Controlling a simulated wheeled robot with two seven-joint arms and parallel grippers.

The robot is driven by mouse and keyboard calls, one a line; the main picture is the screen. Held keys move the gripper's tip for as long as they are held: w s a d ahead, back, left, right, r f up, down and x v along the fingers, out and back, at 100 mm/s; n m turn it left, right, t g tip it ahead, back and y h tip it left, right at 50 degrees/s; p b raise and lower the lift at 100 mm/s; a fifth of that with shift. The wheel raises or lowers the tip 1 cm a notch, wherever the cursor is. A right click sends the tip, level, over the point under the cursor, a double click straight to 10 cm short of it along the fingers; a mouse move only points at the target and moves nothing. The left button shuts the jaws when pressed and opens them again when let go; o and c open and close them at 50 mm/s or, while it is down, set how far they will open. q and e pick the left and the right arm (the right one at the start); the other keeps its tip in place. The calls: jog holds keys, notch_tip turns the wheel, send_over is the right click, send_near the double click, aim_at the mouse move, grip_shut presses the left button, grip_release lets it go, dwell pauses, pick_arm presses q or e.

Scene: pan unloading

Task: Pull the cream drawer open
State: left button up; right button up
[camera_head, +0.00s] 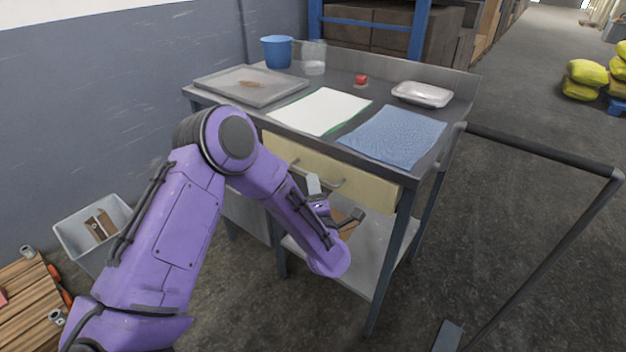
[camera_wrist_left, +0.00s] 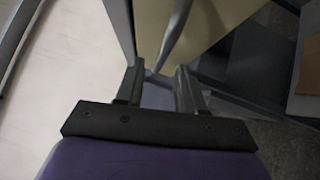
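The cream drawer (camera_head: 372,187) sits under the worktable's top and looks closed. Its grey bar handle (camera_head: 318,178) runs along the front. My left gripper (camera_head: 337,199) is in front of the drawer, close to the handle, with its two fingers apart. In the left wrist view the gripper (camera_wrist_left: 160,72) is open, and the handle (camera_wrist_left: 176,35) runs down from the top toward the gap between the fingertips. The cream front (camera_wrist_left: 215,18) is behind it. I cannot tell whether the fingers touch the handle. My right gripper is not in view.
On the worktable (camera_head: 345,82) are a grey tray (camera_head: 290,96), a blue container (camera_head: 277,51), a clear jug (camera_head: 314,60), a white mat (camera_head: 320,110), a blue cloth (camera_head: 395,136), a red item (camera_head: 361,79) and a foil pan (camera_head: 422,94). A lower shelf (camera_head: 375,262) is below the drawer.

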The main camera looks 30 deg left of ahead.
pick_arm(q)
jog(key=x, duration=0.3)
jog(key=shift+w, duration=0.1)
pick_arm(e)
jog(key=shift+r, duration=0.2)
pick_arm(q)
jog(key=shift+c, duration=0.3)
